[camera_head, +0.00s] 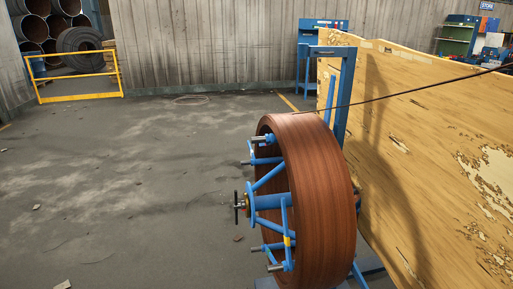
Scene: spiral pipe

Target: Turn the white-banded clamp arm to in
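A large brown reel (322,190) stands upright on a blue stand (345,95), right of the middle. Blue clamp arms reach out from its blue hub (270,201) on the left face. Several have grey pin-like ends, at the upper left (262,139) and at the bottom (280,266). The lower arm (288,240) carries a small yellow and pale band; I cannot tell if this is the white band. A dark cross-shaped handle (240,202) sticks out from the hub. Neither of my grippers is in view.
A tall wooden panel (430,140) stands close on the reel's right. A dark cable (420,86) runs from the reel top to the right. The concrete floor (120,190) left of the reel is mostly clear. A yellow barrier (80,97) stands far left.

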